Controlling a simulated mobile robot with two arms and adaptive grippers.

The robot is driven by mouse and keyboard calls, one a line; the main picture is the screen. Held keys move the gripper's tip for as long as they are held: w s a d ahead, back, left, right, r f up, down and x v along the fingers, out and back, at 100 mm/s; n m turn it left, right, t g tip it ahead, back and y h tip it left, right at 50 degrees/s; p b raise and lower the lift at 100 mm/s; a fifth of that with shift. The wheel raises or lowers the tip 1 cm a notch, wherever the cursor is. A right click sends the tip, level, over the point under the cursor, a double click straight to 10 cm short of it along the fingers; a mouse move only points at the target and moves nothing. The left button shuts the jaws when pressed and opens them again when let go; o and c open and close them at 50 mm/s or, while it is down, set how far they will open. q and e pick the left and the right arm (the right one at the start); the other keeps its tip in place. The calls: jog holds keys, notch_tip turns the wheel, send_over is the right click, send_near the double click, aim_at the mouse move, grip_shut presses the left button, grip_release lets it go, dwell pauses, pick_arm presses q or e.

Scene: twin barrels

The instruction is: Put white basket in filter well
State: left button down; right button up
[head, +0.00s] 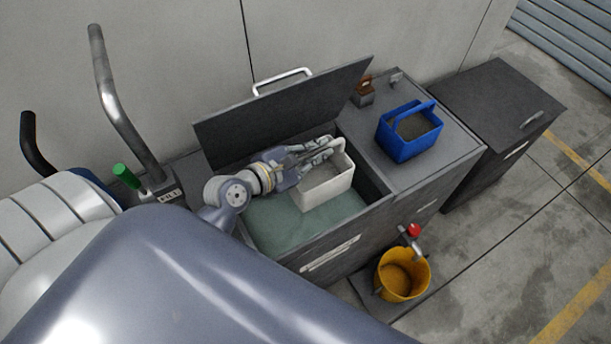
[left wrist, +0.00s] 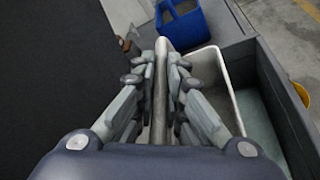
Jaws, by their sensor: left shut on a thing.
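The white basket (head: 328,192) is inside the open well (head: 268,236), whose floor is blue-green, in the head view. My left gripper (head: 328,147) is shut on the basket's handle at its upper left. The left wrist view shows the fingers (left wrist: 160,85) closed on both sides of the handle, with the white basket (left wrist: 215,80) to the right of them. The basket looks roughly upright. I cannot tell whether its bottom touches the well floor. My right gripper is not in view.
The well's dark lid (head: 285,105) stands open behind my arm. A blue basket (head: 408,132) stands on the counter to the right, beside a small brown-topped item (head: 364,92). A yellow bucket (head: 401,274) hangs or stands below a red-handled tap (head: 412,231). A dark cabinet (head: 500,95) is far right.

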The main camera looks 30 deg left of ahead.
aim_at(313, 184)
pick_arm(q)
jog(key=shift+w+f+b, duration=0.1)
jog(key=shift+f+b, duration=1.65)
jog(key=shift+f, duration=0.25)
notch_tip(313, 184, down, 6)
jog(key=shift+f+b, duration=0.25)
jog(key=shift+b, duration=0.7)
notch_tip(313, 184, down, 3)
jog(key=shift+f+b, duration=0.1)
jog(key=shift+b, duration=0.5)
jog(key=shift+f, duration=0.25)
jog(key=shift+f, duration=0.1)
jog(key=c, duration=1.7)
grip_release()
jog(key=shift+o, duration=0.2)
